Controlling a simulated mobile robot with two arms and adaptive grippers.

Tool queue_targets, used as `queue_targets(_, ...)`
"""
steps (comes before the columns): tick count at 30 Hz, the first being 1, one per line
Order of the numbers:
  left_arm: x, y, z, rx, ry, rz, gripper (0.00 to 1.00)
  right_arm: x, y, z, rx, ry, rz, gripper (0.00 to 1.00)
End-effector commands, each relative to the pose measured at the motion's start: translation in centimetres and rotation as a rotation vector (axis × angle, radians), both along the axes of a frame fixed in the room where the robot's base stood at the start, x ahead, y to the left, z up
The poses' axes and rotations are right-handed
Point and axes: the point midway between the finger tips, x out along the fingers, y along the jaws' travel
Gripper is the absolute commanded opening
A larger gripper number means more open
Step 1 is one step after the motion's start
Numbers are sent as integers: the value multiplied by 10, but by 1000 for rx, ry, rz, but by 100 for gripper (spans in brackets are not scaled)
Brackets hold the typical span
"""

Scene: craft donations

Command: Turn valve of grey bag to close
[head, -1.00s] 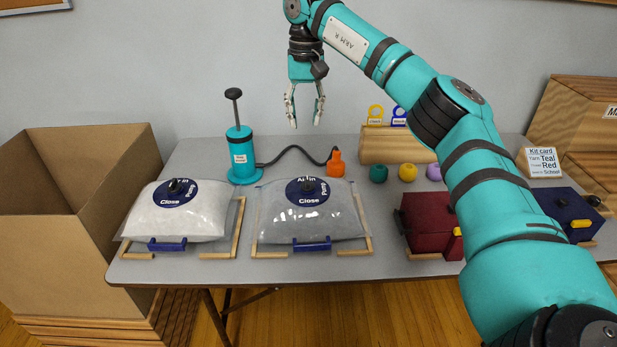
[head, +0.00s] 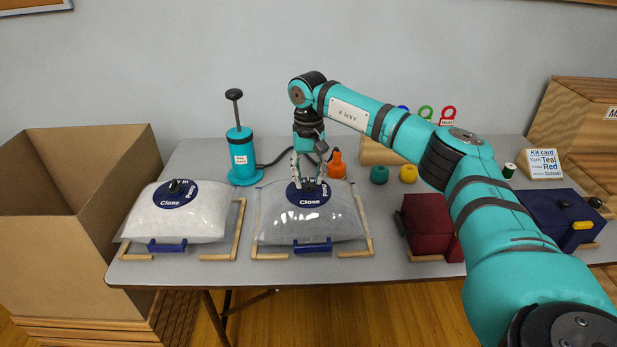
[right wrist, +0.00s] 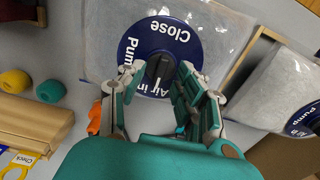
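The grey bag (head: 275,222) lies in a wooden frame at the middle of the table, with a blue clip at its front. Its round dark-blue valve plate reads Close, Pump and Air in. In the right wrist view the valve plate (right wrist: 180,45) carries a black knob (right wrist: 160,67), whose white mark points towards Air in. My right gripper (head: 309,183) is down over the valve. In the right wrist view its fingers (right wrist: 160,78) are open on either side of the knob, with apparent gaps. Contact cannot be told. My left gripper is not in view.
A white bag (head: 160,222) with a similar valve lies to the left. Behind stand a teal hand pump (head: 240,160) and its orange nozzle (head: 337,165), close to my gripper. Red (head: 425,220) and blue (head: 545,210) boxes are right. A cardboard box (head: 40,220) stands left.

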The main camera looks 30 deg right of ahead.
Motion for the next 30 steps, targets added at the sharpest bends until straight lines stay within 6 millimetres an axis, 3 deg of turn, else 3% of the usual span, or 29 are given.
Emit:
queue_targets(12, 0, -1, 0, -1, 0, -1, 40, 0, 0, -10, 0, -1, 0, 34)
queue_targets(20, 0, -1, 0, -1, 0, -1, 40, 0, 0, -10, 0, -1, 0, 1)
queue_targets(30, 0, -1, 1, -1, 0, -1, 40, 0, 0, -9, 0, -1, -9, 0)
